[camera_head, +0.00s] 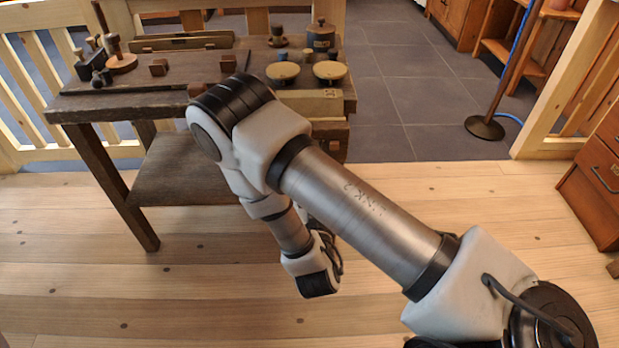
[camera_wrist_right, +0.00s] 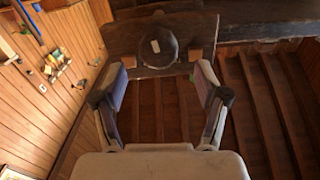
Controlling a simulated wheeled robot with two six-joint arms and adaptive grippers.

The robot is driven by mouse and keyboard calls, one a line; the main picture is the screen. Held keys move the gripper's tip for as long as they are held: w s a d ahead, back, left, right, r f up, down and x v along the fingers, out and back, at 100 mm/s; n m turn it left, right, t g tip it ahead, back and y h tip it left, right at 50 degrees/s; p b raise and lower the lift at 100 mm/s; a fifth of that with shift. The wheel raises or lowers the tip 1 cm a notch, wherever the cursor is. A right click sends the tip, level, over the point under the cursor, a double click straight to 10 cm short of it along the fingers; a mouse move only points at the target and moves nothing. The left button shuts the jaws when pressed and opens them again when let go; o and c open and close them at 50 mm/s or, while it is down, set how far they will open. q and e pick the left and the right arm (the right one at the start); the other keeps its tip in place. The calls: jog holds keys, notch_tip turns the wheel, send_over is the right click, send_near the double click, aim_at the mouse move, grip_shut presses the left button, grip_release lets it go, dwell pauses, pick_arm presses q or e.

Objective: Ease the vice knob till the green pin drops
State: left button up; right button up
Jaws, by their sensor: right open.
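In the right wrist view my right gripper (camera_wrist_right: 160,68) is open, with nothing between its fingers. Beyond the fingertips is a dark round knob-like piece (camera_wrist_right: 166,53) with a pale patch on a dark wooden board (camera_wrist_right: 128,38). I cannot tell whether this is the vice knob. The gripper appears apart from it. In the head view my right arm reaches in from the right and bends down before the workbench (camera_head: 215,95); its fingers cannot be made out there. My left gripper is not in view.
The bench holds a long tray (camera_head: 181,41), a blue pot (camera_head: 321,35), two round-topped pieces (camera_head: 330,71) (camera_head: 282,72) and small wooden blocks (camera_head: 158,67). A dark stand base (camera_head: 484,127) is on the right. The wooden floor (camera_head: 200,290) before the bench is clear.

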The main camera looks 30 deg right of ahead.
jog(key=x, duration=0.5)
jog(key=shift+s+f, duration=0.1)
jog(key=c, duration=1.2)
jog(key=shift+o, duration=0.2)
